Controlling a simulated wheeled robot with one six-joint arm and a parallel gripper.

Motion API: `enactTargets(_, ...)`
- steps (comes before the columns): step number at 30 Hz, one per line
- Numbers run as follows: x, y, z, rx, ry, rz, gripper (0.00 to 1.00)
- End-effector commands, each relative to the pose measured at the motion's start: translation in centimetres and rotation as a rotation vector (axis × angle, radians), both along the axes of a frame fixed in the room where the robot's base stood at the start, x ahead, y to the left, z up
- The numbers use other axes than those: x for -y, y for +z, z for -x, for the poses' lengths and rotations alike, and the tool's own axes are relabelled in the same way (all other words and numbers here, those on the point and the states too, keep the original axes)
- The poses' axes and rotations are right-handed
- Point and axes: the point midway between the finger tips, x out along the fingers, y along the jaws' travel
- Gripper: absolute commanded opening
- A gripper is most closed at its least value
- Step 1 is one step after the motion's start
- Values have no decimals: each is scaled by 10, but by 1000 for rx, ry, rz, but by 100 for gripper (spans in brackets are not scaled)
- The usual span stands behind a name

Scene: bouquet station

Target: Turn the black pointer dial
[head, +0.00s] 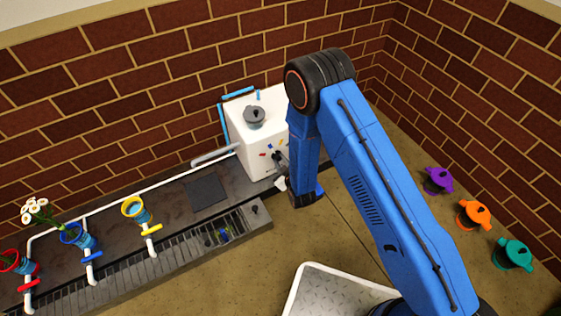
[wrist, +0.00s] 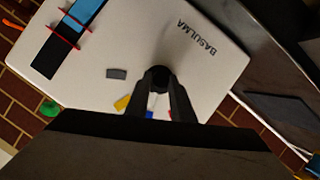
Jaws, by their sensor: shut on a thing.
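The black pointer dial (wrist: 161,76) sits on the front face of a white box-shaped machine (head: 258,150). In the wrist view the white face (wrist: 215,75) carries the lettering "BASULMA", and coloured marks lie around the dial. My gripper (wrist: 163,84) has both dark fingers on the dial and is shut on it. The fingers hide part of the dial, so I cannot tell where its pointer aims. In the head view my blue arm reaches to the machine's front and covers its right side.
A dark grey lidded knob (head: 254,116) tops the machine. Left of it, a counter (head: 175,205) holds a dark square pad (head: 206,194) and red, blue and yellow cups (head: 136,209) on white pipes. Purple, orange (head: 474,214) and teal pots stand at right. A metal tray (head: 335,292) is in front.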

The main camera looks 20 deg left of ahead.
Motion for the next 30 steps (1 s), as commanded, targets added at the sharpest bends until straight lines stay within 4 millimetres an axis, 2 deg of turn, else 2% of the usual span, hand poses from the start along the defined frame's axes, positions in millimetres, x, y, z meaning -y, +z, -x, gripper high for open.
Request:
enactTargets(8,0,0,1,1,2,0,0)
enactTargets(9,0,0,1,1,2,0,24)
enactTargets(11,0,0,1,1,2,0,38)
enactTargets(12,0,0,1,1,2,0,40)
enactTargets(23,2,1,3,-1,1,0,40)
enactTargets(30,23,14,29,-2,2,2,40)
